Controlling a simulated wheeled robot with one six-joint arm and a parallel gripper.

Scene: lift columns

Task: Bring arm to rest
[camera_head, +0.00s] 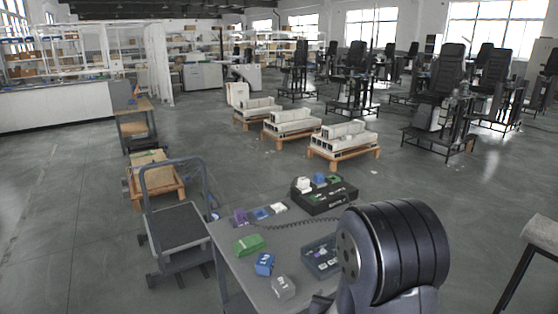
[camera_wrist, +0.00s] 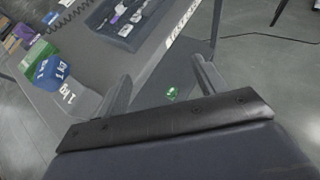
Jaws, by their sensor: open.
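My gripper (camera_wrist: 160,88) is open in the wrist view, its two grey fingers apart with nothing between them. It is over the edge of the grey table (camera_wrist: 95,60), with the floor and a small green mark (camera_wrist: 172,94) beyond. In the head view my dark arm (camera_head: 395,255) stands in front of the table's right part and hides some of it. The gripper's fingers are not clearly visible there.
The table holds a green block (camera_head: 249,244), a blue block (camera_head: 264,264), a grey-white weight (camera_head: 283,288), a dark tray (camera_head: 322,262) and a black box (camera_head: 325,198). A cart (camera_head: 178,225) stands left; another table (camera_head: 540,235) is at right.

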